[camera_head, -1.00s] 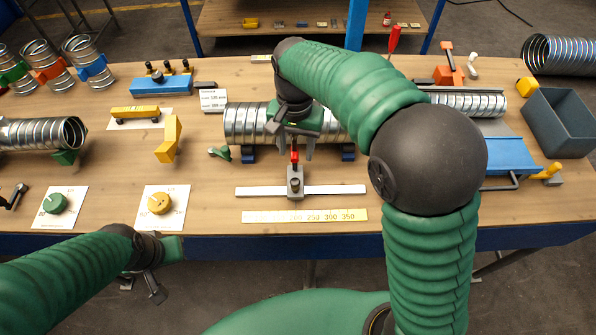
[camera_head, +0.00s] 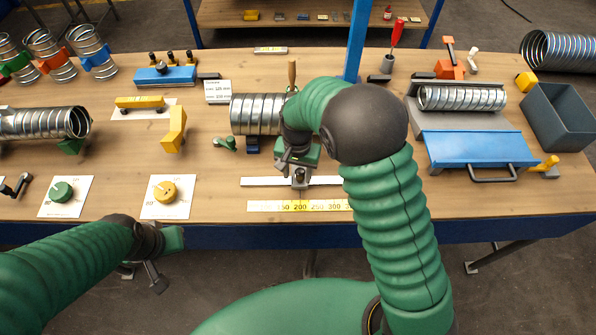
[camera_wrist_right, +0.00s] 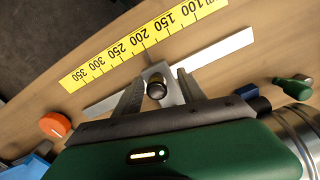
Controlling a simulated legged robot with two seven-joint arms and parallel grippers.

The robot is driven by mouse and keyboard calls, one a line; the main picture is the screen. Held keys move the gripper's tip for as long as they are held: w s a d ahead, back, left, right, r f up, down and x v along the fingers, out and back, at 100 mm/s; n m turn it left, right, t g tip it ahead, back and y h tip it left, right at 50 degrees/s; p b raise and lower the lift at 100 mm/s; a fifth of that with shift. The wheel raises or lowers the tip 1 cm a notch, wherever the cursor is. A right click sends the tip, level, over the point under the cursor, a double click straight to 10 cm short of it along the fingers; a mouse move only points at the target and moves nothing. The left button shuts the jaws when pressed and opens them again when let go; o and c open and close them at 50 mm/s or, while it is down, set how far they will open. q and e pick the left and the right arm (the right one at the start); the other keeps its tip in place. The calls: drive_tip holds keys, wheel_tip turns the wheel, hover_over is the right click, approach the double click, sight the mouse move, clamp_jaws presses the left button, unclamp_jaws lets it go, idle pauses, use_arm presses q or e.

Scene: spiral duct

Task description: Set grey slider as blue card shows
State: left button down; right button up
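The grey slider (camera_head: 299,177) sits on a white rail (camera_head: 262,182) behind a yellow scale (camera_head: 275,206). In the right wrist view the slider (camera_wrist_right: 170,78) has a dark round knob, and its pointer is near 200. My right gripper (camera_head: 300,168) is over the slider, its fingers apart on either side of it; firm contact cannot be told. A white card (camera_head: 217,91) with small printed lines stands behind; part of its text is too small to read. I cannot make out a blue card. My left gripper (camera_head: 160,262) hangs before the table's front edge, its fingers unclear.
A spiral duct (camera_head: 256,114) on blue supports lies just behind the slider, partly hidden by my right arm. A small green-handled part (camera_head: 225,143) lies left of it. Dials on white cards (camera_head: 165,192) stand left. A blue panel (camera_head: 477,149) is at right.

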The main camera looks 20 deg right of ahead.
drive_tip(key=c, duration=0.5)
drive_tip(key=shift+d, duration=0.4)
drive_tip(key=c, duration=0.4)
drive_tip(key=shift+d, duration=0.15)
clamp_jaws()
drive_tip(key=shift+w+a+r, duration=0.1)
drive_tip(key=shift+a+r, duration=0.05)
drive_tip(key=shift+a, duration=0.05)
